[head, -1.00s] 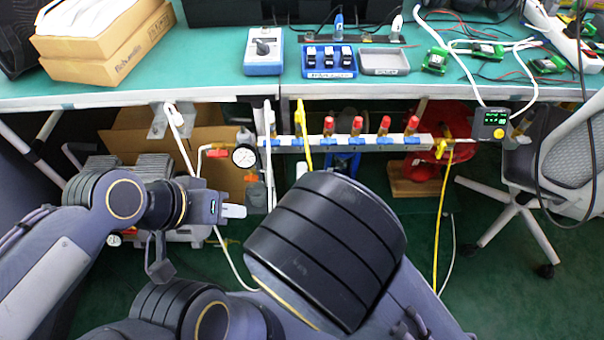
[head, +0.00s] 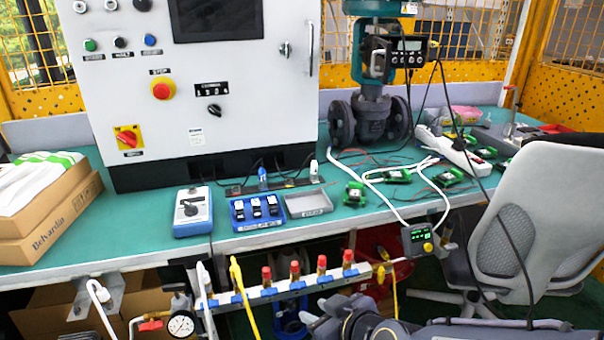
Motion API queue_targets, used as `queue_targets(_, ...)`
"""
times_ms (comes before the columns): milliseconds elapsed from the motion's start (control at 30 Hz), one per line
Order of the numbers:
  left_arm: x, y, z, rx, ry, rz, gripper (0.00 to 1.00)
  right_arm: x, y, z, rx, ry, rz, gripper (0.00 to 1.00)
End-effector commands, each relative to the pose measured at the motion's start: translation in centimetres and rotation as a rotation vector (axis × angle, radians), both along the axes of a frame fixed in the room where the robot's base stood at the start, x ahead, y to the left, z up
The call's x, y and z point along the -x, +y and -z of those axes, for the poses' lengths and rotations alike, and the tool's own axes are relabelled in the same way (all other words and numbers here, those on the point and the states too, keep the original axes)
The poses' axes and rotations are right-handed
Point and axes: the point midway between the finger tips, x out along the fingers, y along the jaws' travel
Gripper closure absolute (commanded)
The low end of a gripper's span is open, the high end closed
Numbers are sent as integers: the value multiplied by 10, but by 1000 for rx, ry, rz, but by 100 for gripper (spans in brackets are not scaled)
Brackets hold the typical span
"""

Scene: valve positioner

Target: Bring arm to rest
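My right arm lies along the bottom edge in the head view, coming in from the lower right. My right gripper (head: 314,322) is at its left end, low in front of the bench and below the valve manifold (head: 295,287). It is small and partly cut off by the picture's edge, so its finger opening is unclear. I see nothing held in it. My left gripper is not in view.
The teal bench (head: 130,238) carries a control cabinet (head: 215,100), a blue calibrator (head: 192,212), a blue tray (head: 256,224) of black parts and a grey tray (head: 308,203). A gauge (head: 181,325) hangs at lower left. A grey chair (head: 510,240) stands at right.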

Motion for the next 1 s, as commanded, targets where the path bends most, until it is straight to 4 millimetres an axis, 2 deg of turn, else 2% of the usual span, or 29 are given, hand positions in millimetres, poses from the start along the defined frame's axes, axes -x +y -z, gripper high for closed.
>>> queue_targets(33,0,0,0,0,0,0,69,7,-24,-12,-68,56,43,69)
queue_targets(200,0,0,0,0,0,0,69,53,-87,-25,-197,262,171,69)
queue_targets(300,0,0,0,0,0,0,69,79,-113,-24,-224,354,252,69)
queue_targets(500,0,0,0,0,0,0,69,125,-151,-18,-241,492,420,69)
queue_targets(667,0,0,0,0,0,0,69,161,-175,-11,-243,583,569,69)
queue_targets(700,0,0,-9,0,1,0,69,166,-178,-19,-241,600,591,69)
queue_targets(733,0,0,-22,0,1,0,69,165,-176,-31,-240,600,581,69)
queue_targets(1000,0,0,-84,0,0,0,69,164,-175,-94,-240,599,575,69)
